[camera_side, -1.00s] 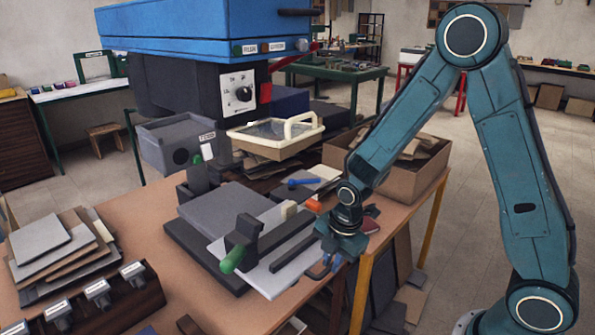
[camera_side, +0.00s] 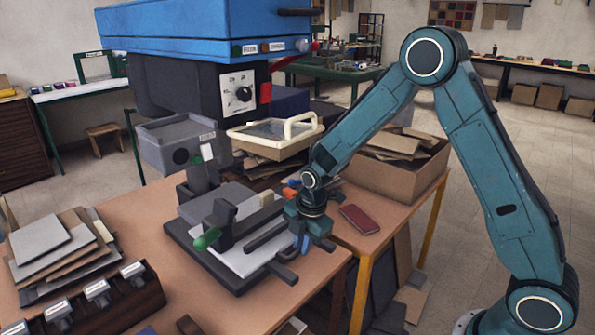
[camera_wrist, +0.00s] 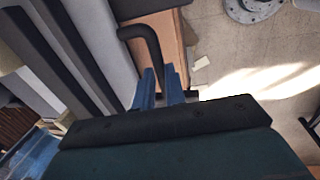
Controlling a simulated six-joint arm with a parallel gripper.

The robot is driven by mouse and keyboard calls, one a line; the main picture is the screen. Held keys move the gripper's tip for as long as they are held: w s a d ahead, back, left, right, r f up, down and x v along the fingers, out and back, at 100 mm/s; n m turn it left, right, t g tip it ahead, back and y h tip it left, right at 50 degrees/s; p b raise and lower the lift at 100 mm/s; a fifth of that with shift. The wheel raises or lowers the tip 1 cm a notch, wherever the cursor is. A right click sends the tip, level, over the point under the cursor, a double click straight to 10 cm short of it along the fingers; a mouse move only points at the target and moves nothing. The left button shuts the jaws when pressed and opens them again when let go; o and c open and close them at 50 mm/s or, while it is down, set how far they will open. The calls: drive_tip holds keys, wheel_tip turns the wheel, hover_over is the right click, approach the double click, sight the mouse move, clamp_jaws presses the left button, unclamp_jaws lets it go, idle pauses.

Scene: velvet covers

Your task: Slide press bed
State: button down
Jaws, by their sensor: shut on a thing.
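The press bed, a pale plate (camera_side: 243,262) with dark rails, lies on the dark base of the press (camera_side: 212,270) on the wooden table. A green-knobbed clamp (camera_side: 208,239) stands at its left. My gripper (camera_side: 303,244) is at the right end of the bed, low over the table. In the wrist view, a dark bent handle (camera_wrist: 146,38) at the bed's edge runs down between my blue fingers (camera_wrist: 161,88), which are shut on it. The bed's rails (camera_wrist: 72,50) show at upper left there. The handle is mostly hidden by my gripper in the side view.
The blue press head (camera_side: 200,40) overhangs the back of the table. A white-handled tray (camera_side: 275,137) and a cardboard box (camera_side: 385,176) stand behind. A red book (camera_side: 360,218) lies right of my gripper. Labelled tools in a wooden rack (camera_side: 110,305) are at front left.

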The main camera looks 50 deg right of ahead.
drive_tip(key=c, duration=1.5)
unclamp_jaws()
drive_tip(key=shift+o, duration=0.2)
drive_tip(key=shift+r, duration=0.1)
wheel_tip(320, 180, up, 13)
drive_tip(key=s, duration=0.2)
drive_tip(key=shift+s+r, duration=0.2)
drive_tip(key=shift+s, duration=0.05)
